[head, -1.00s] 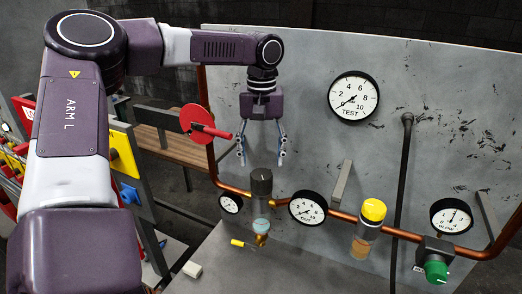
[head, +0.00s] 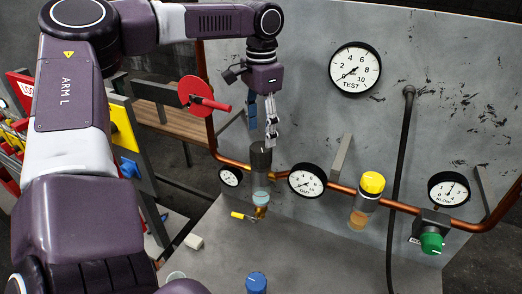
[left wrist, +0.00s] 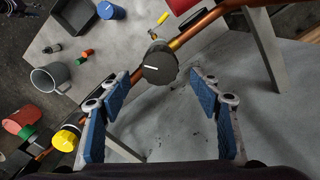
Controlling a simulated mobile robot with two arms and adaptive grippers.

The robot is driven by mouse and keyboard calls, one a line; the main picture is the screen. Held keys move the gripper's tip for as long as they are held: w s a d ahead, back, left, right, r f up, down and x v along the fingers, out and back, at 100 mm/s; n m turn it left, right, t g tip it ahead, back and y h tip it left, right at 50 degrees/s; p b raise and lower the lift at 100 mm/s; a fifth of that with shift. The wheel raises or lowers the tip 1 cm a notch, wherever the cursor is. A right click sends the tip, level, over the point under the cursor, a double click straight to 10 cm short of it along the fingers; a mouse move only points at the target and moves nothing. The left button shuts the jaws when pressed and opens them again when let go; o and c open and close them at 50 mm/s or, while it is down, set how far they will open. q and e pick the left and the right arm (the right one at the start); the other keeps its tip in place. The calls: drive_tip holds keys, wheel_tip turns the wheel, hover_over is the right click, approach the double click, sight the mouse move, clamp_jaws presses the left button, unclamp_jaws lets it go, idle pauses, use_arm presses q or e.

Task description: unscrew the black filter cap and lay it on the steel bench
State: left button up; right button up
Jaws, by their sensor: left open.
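The black filter cap (head: 261,155) sits upright on top of the clear filter bowl (head: 260,192) on the copper pipe. My left gripper (head: 262,134) hangs just above the cap, pointing down, fingers open and empty. In the left wrist view the cap's round top with a white mark (left wrist: 160,66) lies ahead, between and slightly beyond the spread blue-padded fingertips (left wrist: 160,86), with gaps on both sides. The steel bench (head: 310,262) lies below, in front of the panel. My right gripper is in neither view.
A gauge (head: 307,181) and a yellow-topped filter (head: 372,184) stand right of the cap. A red disc with a handle (head: 200,92) is at left. The left wrist view shows a grey mug (left wrist: 50,79) and a dark tray (left wrist: 72,12).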

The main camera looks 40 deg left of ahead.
sight(261, 146)
use_arm(q)
drive_tip(key=m, duration=0.4)
drive_tip(key=shift+m, duration=0.4)
drive_tip(key=m, duration=0.4)
drive_tip(key=shift+m, duration=0.4)
drive_tip(key=shift+f, duration=3.5)
drive_tip(key=shift+c, duration=0.5)
